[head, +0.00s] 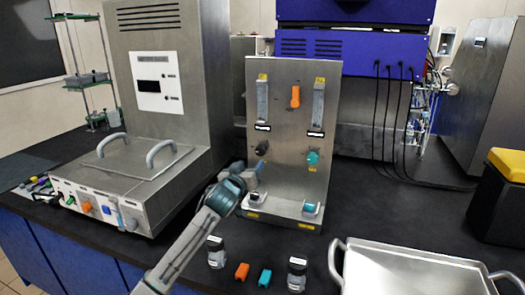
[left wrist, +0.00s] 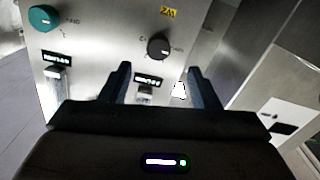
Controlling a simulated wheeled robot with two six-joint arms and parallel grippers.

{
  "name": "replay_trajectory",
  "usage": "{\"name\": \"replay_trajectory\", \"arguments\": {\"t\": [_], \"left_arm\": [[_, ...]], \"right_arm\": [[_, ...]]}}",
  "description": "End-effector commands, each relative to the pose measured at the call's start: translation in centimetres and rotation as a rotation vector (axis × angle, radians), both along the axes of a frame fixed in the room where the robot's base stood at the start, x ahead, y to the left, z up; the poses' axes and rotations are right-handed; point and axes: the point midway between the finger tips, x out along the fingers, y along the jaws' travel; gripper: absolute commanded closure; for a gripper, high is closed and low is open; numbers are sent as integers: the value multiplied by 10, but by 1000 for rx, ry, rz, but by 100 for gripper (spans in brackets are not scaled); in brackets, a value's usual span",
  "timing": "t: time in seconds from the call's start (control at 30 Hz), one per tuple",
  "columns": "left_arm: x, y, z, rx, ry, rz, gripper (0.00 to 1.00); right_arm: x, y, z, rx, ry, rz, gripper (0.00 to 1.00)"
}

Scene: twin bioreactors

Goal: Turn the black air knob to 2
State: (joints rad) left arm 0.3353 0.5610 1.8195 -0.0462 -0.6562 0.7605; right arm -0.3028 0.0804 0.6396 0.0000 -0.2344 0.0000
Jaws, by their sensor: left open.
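The black air knob (head: 262,148) sits on the left side of the upright steel panel (head: 285,125). The left wrist view, where the panel appears upside down, shows the black knob (left wrist: 158,47) with a light pointer line, just beyond the fingertips. My left gripper (head: 251,172) is just below and left of the knob in the head view. In the left wrist view its two fingers (left wrist: 160,78) are spread with nothing held between them. No contact with the knob shows. The scale figures around the knob are too small to read. My right gripper is out of view.
A teal knob (head: 312,157) is on the panel's right, with two flow tubes above. An orange part (head: 295,97) is between them. A steel unit with handles (head: 130,165) stands left. A steel tray (head: 410,268) is front right.

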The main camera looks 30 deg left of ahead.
Motion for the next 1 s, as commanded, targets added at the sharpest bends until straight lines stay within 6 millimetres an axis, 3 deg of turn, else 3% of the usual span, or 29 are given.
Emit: {"name": "replay_trajectory", "arguments": {"t": [0.5, 0.7, 1.0], "left_arm": [[80, 18, 2, -3, 0, -1, 44], [95, 22, 1, 0, 0, -1, 44], [99, 23, 0, 1, 0, -1, 44]], "right_arm": [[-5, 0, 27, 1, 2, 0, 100], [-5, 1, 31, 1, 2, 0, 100], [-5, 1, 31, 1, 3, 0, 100]]}}
